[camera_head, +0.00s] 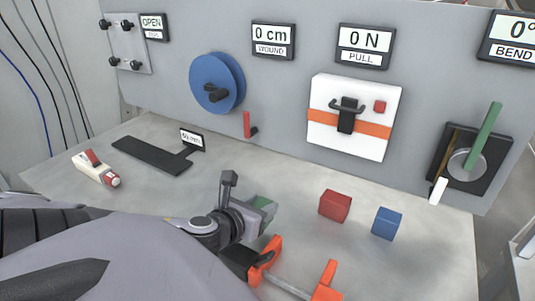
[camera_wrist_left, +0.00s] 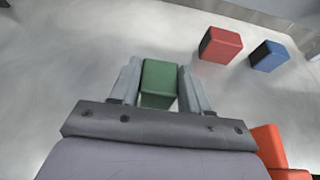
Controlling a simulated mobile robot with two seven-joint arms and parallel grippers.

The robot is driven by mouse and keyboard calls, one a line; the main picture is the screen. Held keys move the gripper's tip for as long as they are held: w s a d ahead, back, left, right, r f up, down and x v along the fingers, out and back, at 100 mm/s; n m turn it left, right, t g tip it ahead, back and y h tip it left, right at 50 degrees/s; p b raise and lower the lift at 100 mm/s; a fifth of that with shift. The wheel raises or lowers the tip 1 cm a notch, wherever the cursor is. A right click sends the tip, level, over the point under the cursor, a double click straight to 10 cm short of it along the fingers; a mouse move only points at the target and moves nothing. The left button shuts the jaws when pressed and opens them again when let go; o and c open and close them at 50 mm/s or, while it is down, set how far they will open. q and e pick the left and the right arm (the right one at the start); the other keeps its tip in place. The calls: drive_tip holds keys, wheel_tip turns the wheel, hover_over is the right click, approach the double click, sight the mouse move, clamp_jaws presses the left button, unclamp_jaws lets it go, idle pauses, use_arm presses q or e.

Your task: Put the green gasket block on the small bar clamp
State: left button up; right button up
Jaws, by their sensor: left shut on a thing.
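The green gasket block (camera_head: 262,203) is between the fingers of my left gripper (camera_head: 258,212), which is shut on it. In the left wrist view the green block (camera_wrist_left: 159,83) sits between the two grey fingers (camera_wrist_left: 160,88). I cannot tell whether the block touches the table. The small bar clamp with orange jaws (camera_head: 326,282) lies at the front of the table, just in front of and right of my left gripper. My arm hides part of it. Its orange jaw also shows at the lower right of the left wrist view (camera_wrist_left: 268,146). My right gripper is not in view.
A red block (camera_head: 335,205) and a blue block (camera_head: 386,223) stand right of the gripper. A white and red tool (camera_head: 97,168) and a black plate (camera_head: 152,154) lie at the left. A panel behind carries a blue reel (camera_head: 213,82) and a green lever (camera_head: 484,135).

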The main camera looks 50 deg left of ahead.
use_arm(q)
drive_tip(key=shift+s+d, duration=0.3)
drive_tip(key=shift+s, duration=0.65)
drive_tip(key=shift+s+d, duration=0.3)
drive_tip(key=shift+s, duration=0.65)
